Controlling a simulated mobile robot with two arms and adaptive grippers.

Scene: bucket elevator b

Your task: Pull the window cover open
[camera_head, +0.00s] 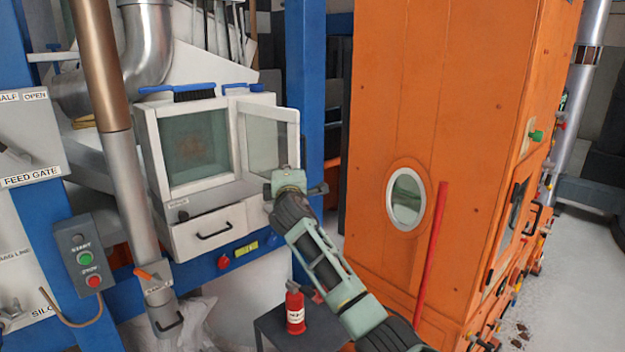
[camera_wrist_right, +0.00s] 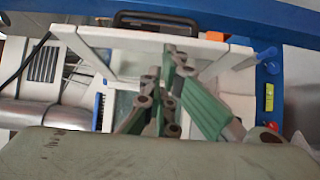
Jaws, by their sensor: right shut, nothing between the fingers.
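The window cover (camera_head: 268,140), a white frame with a clear pane, stands swung out to the right of the white box's window (camera_head: 195,145). The window front is uncovered. My right gripper (camera_head: 284,186) is at the lower edge of the cover; whether they touch is unclear. In the right wrist view, the green fingers of my right gripper (camera_wrist_right: 158,108) are shut and empty, in front of a white-framed pane (camera_wrist_right: 130,62). My left gripper is not in view.
A drawer (camera_head: 207,231) with a black handle is below the window. A large orange housing (camera_head: 420,100) stands right of my arm. A red fire extinguisher (camera_head: 295,308) is on a dark stand below. Blue posts and a START/STOP box (camera_head: 84,256) are at left.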

